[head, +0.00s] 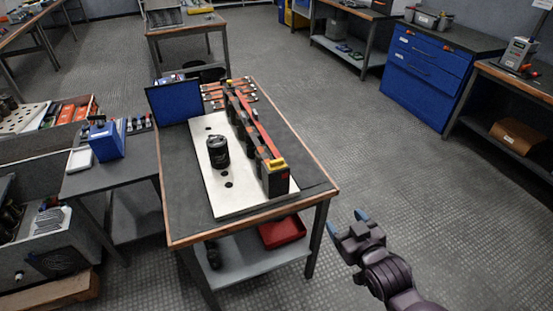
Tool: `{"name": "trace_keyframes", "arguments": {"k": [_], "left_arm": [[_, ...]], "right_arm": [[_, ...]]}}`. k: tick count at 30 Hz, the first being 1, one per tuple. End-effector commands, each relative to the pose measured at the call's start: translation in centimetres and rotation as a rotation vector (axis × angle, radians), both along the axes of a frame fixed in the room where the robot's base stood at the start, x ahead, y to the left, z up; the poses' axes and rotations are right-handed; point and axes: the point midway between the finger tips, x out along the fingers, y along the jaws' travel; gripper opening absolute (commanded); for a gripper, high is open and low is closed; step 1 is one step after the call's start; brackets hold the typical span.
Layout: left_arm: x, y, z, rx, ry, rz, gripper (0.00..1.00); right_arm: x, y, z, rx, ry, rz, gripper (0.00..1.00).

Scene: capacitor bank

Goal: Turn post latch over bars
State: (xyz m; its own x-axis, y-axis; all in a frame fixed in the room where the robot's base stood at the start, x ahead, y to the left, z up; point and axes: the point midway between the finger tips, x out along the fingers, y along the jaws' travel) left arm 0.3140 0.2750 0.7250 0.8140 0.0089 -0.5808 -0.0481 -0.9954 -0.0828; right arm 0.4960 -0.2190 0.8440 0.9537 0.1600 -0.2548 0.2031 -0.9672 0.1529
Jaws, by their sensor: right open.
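A white plate (238,204) lies on the dark-topped workbench (178,183). A row of black and orange blocks stands along its right side, with a long red bar (257,128) on top. A yellow piece (274,163) sits at the near end of this row; it may be the post latch, but its exact turn is too small to tell. A black cylinder (218,152) stands on the plate, left of the row. My right gripper (346,221) has blue fingertips, is open and empty, and is over the floor to the right of the bench, apart from it. My left gripper is out of view.
A blue panel (174,103) stands at the bench's back left. A side table with a blue box (105,141) stands at left. A red bin (282,232) is on the lower shelf. Floor to the right is clear up to the blue drawers (427,76).

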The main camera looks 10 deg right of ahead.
Motion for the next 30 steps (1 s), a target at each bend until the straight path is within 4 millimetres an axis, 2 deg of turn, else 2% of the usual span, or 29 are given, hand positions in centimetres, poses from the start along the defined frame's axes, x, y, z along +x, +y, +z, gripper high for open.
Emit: {"name": "trace_keyframes", "arguments": {"k": [1, 3, 12, 20, 30], "left_arm": [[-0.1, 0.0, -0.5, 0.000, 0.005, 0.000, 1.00], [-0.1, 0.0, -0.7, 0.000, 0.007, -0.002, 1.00], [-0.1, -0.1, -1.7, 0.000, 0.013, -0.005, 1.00], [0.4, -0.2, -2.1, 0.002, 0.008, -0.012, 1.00], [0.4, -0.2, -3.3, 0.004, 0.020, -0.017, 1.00]], "right_arm": [[1.9, 1.2, 1.2, -0.005, -0.037, 0.034, 0.70], [4.1, 2.7, 2.9, -0.005, -0.081, 0.076, 0.70], [11.5, 9.6, 9.7, -0.023, -0.205, 0.260, 0.70], [16.1, 15.4, 14.5, -0.136, -0.253, 0.423, 0.70], [20.5, 21.5, 19.1, -0.450, -0.274, 0.628, 0.70]]}}
